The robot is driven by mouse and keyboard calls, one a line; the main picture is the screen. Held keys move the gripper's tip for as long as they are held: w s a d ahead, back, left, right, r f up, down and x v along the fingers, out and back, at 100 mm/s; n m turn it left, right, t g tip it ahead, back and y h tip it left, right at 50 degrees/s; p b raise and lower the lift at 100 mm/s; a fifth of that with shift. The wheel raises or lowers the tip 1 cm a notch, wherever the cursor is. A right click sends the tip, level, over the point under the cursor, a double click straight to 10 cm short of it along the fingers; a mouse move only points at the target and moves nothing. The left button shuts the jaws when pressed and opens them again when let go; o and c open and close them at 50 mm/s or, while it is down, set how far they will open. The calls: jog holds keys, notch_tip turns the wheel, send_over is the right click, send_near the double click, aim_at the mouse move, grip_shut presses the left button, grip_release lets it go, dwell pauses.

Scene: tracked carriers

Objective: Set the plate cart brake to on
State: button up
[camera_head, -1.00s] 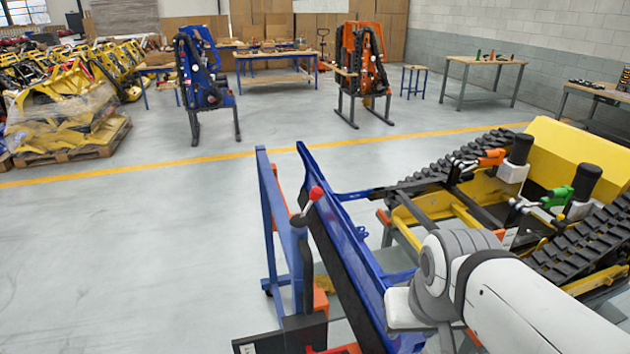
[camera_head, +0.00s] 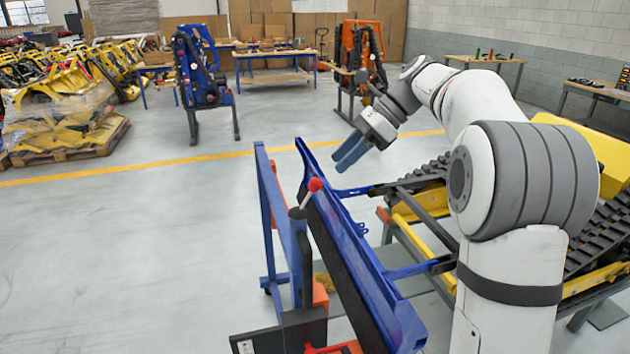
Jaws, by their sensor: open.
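The plate cart (camera_head: 272,222) is a blue frame on castors at the lower middle, with a long blue plate (camera_head: 352,240) standing tilted along its right side. A lever with a red knob (camera_head: 315,184) rises from a dark upright on the cart; I cannot tell for certain that it is the brake. A red part (camera_head: 335,348) shows low on the cart at the bottom edge. My gripper (camera_head: 350,154) is open and empty, with bluish fingers pointing down and left. It is in the air above and right of the red knob, apart from the cart.
A yellow tracked carrier (camera_head: 432,220) stands to the right, partly hidden behind my arm. A blue stand (camera_head: 205,85) and an orange stand (camera_head: 362,70) are at the back. A pallet of wrapped yellow parts (camera_head: 65,110) is at the left. The floor left of the cart is clear.

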aim_at(318, 179)
jog(key=x, duration=0.7)
jog(key=shift+w+a+f, duration=0.1)
jog(key=shift+w+a, duration=0.1)
jog(key=shift+a, duration=0.2)
jog(key=shift+c, duration=0.4)
grip_shut()
